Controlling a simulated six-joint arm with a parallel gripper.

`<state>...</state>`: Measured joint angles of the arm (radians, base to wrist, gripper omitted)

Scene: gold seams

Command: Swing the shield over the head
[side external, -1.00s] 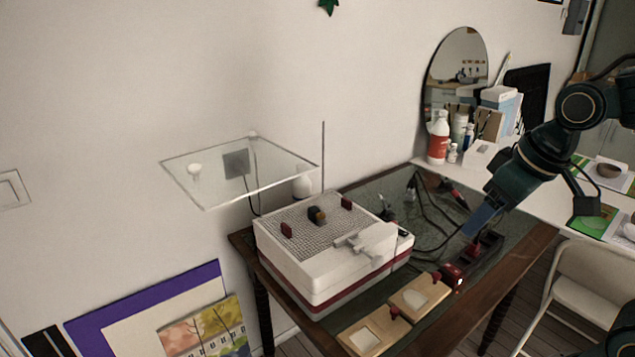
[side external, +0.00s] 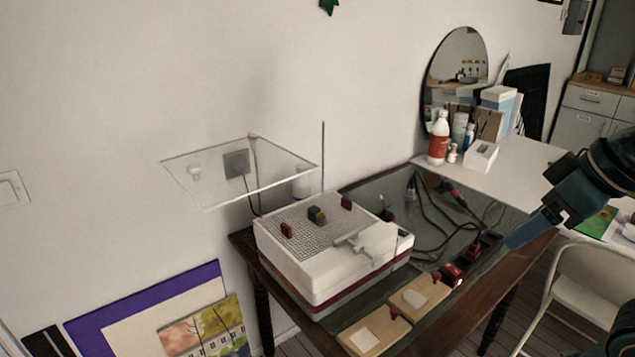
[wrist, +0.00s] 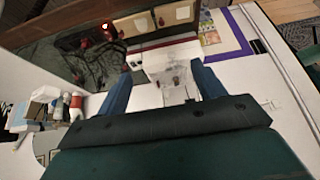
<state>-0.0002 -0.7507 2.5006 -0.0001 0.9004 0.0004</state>
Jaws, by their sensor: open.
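The shield is a clear flat pane (side external: 215,190) at the left of the side external view. It is level above and to the left of the white machine (side external: 290,262), near a thin upright rod (side external: 323,150). A small white knob (side external: 194,173) shows on the pane. A pale fitting (side external: 365,245), perhaps the head, sits at the right of the machine's gridded top; the pane is not over it. My gripper (side external: 520,232) is above the table's right edge, well away from the shield. In the wrist view its two blue fingers (wrist: 163,88) are apart, with nothing held between them.
Small red and dark blocks (side external: 317,214) stand on the grid. Two wooden pads (side external: 372,332) lie at the table's front. Red-marked gear (side external: 452,273) and black cables lie on the right. Bottles (side external: 438,140) and boxes stand behind. A white chair (side external: 590,285) is at the right.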

